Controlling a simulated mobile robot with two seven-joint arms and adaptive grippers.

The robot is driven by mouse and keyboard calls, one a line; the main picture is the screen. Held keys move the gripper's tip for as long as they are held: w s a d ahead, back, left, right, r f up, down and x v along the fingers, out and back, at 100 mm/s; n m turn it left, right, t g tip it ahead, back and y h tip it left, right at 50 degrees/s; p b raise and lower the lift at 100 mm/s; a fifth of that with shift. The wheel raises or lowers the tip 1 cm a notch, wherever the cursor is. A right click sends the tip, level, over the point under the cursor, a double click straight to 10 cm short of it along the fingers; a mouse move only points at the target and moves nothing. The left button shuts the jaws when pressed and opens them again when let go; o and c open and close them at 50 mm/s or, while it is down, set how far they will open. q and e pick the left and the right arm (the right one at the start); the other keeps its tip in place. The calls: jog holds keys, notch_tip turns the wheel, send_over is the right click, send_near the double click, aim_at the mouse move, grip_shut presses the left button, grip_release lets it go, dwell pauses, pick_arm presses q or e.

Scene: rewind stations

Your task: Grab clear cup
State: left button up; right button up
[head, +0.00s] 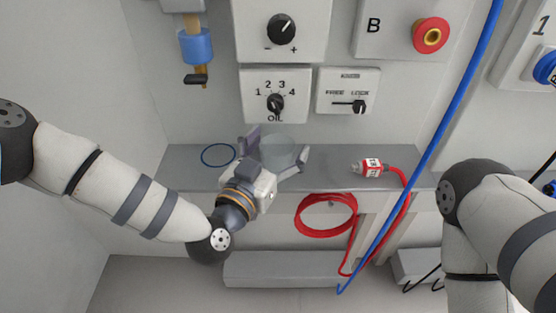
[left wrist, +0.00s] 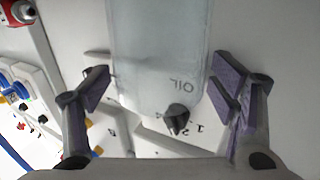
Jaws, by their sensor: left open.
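The clear cup (head: 279,148) is see-through and stands on the grey shelf (head: 330,180), close to the wall below the OIL knob. My left gripper (head: 276,152) is open with its fingers spread on either side of the cup. In the left wrist view, the cup (left wrist: 160,55) fills the middle between the two purple-padded fingers (left wrist: 160,88). A gap shows between each pad and the cup there. The OIL panel shows through the cup. My right arm shows at the right, but its gripper is out of view.
A dark blue ring (head: 217,155) lies on the shelf left of the cup. A red hose (head: 326,232) with a labelled connector (head: 369,168) is to the right. A blue hose (head: 449,109) crosses in front. The OIL knob (head: 276,103) and FREE/LOCK switch (head: 356,105) are on the wall.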

pick_arm(q)
jog(key=c, duration=1.1)
jog(key=shift+c, duration=0.2)
